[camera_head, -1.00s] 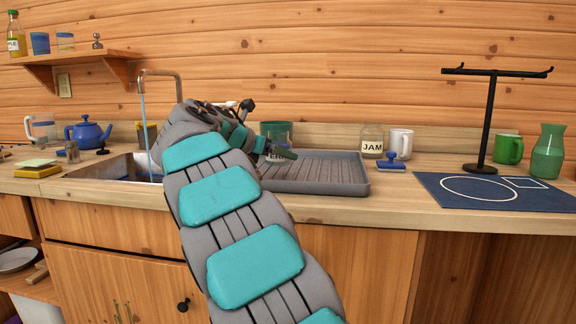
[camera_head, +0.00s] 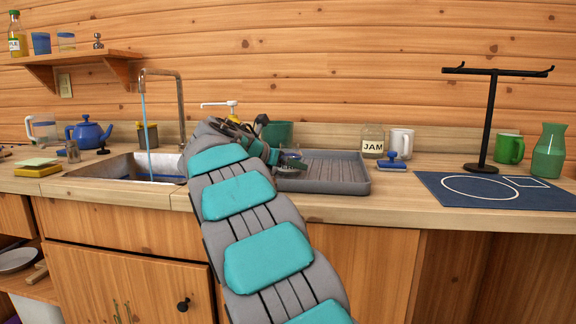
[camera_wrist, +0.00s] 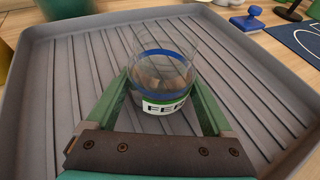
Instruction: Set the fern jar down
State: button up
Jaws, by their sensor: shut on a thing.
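The fern jar (camera_wrist: 163,72) is clear glass with a blue band, brownish contents low inside and a white label reading "FE…" in the wrist view. My gripper (camera_wrist: 164,100) is shut on it, one green finger on each side. The jar is inside the outline of the grey ribbed draining tray (camera_head: 352,188), whose ribs also show in the wrist view (camera_wrist: 60,100). I cannot tell whether its base touches the ribs. In the head view my gripper (camera_head: 292,160) is low over the tray's left part, and my arm hides most of the jar.
A dark green container (camera_head: 279,132) stands behind the tray. A jam jar (camera_head: 373,141), white mug (camera_head: 402,142) and blue stamp-like object (camera_head: 392,162) stand to its right. The sink (camera_head: 125,168) with running tap is left. The tray's right part is clear.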

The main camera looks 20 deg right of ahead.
jog(key=o, duration=1.3)
jog(key=shift+c, duration=0.2)
jog(key=v, duration=1.2)
jog(key=shift+p, duration=0.3)
